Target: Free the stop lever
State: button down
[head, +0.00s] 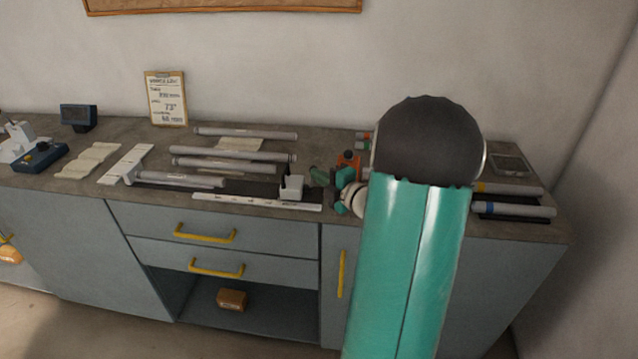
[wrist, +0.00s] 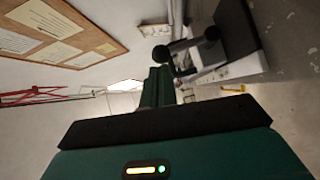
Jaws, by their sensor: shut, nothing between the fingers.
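A pale stop block (head: 291,188) sits at the right end of the dark jig bed, behind the white scale strip (head: 258,202). A thin dark upright part shows at its top left; I cannot tell if it is the stop lever. My gripper (head: 318,176) is just right of the block, pointing left, shut and empty. In the wrist view, the green fingers of my gripper (wrist: 160,86) are together. Just past their tips a dark bar with round dark knobs, seemingly the stop lever (wrist: 162,54), stands by a pale block. Contact cannot be told.
Several grey tubes (head: 232,154) lie on the worktop left of my gripper. An orange item (head: 348,159) stands close behind my wrist. My arm hides part of the worktop. More tubes (head: 513,210) lie at the right. Drawers with yellow handles (head: 205,235) are below the front edge.

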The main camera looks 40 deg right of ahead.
jog(key=shift+w+d+r, duration=0.2)
jog(key=shift+w+d, duration=0.05)
jog(key=shift+d, duration=0.1)
dwell(0.3)
